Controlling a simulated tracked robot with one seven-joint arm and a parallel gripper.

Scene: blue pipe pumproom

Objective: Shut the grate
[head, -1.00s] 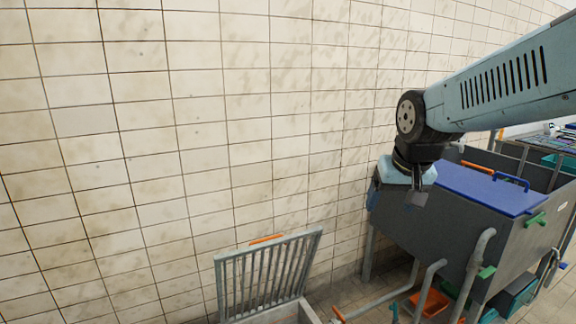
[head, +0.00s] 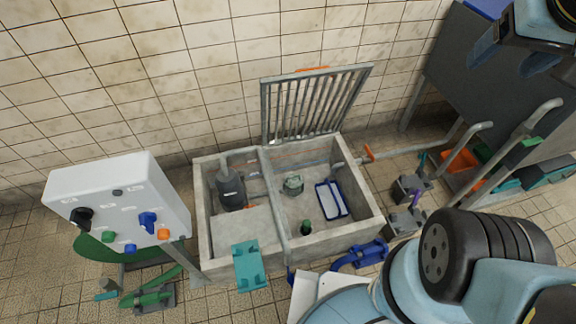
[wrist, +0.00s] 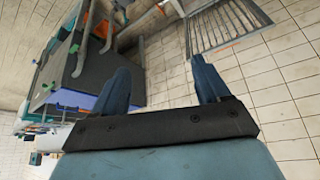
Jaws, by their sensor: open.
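The grate (head: 312,105) is a grey barred panel with an orange strip on its upper edge. It stands raised, tilted back towards the tiled wall, at the back of a concrete pit (head: 365,215). It also shows in the wrist view (wrist: 218,25) at the top. My gripper (wrist: 160,80) is open and empty, its two blue fingers apart, with the grate beyond the right finger and not touched. In the head view only part of my gripper (head: 515,55) shows at the top right, right of the grate and apart from it.
The open pit holds a dark pump (head: 230,188), a blue-rimmed tray (head: 331,200) and a green bottle (head: 306,227). A white control box (head: 120,205) stands left. A grey tank (head: 470,75), pipes and an orange bin (head: 459,162) are at the right.

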